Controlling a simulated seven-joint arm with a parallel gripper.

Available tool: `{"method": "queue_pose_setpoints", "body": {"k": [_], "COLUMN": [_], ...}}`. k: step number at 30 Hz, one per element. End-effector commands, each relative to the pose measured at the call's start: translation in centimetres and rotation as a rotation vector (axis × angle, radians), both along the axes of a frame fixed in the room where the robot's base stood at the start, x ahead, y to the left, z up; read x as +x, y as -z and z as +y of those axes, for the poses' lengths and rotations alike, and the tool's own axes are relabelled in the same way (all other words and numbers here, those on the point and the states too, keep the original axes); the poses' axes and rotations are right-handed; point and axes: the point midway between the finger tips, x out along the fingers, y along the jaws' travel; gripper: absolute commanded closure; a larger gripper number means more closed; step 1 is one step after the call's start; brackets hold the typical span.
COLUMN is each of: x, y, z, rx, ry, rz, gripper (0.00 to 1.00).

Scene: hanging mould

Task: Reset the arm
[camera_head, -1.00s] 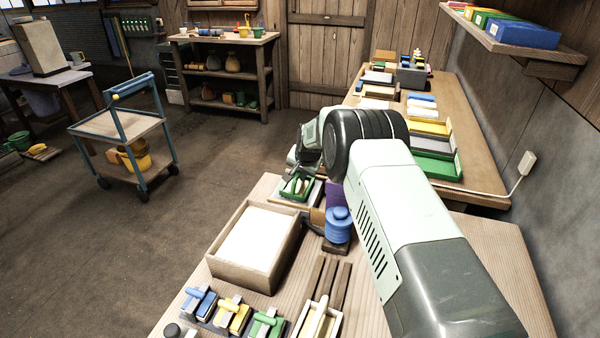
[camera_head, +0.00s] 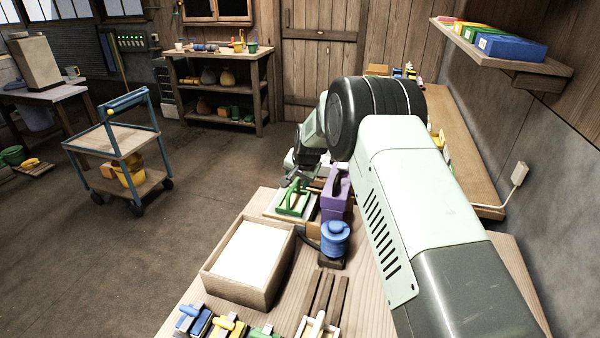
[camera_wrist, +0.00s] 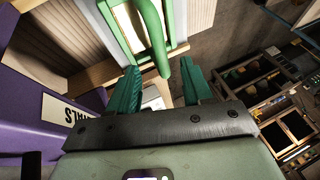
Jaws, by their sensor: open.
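In the head view, the green handled piece (camera_head: 293,198) sits on a pale board on the bench, just below my gripper (camera_head: 291,178). My arm link hides part of the bench behind it.
A purple box (camera_head: 335,195) stands close right of the green piece; its labelled side (camera_wrist: 30,105) is near my left finger. A blue lidded pot (camera_head: 335,238) and a wooden box of white material (camera_head: 250,255) are nearer. A shelf (camera_head: 500,50) juts from the right wall.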

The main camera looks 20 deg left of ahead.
Motion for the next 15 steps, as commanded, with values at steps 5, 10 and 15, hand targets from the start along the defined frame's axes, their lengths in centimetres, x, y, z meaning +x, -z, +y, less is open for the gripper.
{"method": "queue_pose_setpoints", "body": {"k": [5, 10, 15], "x": [-1.2, -1.8, -1.9], "y": [-2.9, -4.2, -5.1], "z": [-1.0, -1.4, -1.8], "rx": [0.001, 0.0, -0.002], "ry": [0.0, 0.0, -0.001], "rz": [-0.001, -0.001, -0.004], "gripper": [0.51, 0.51, 0.51]}}
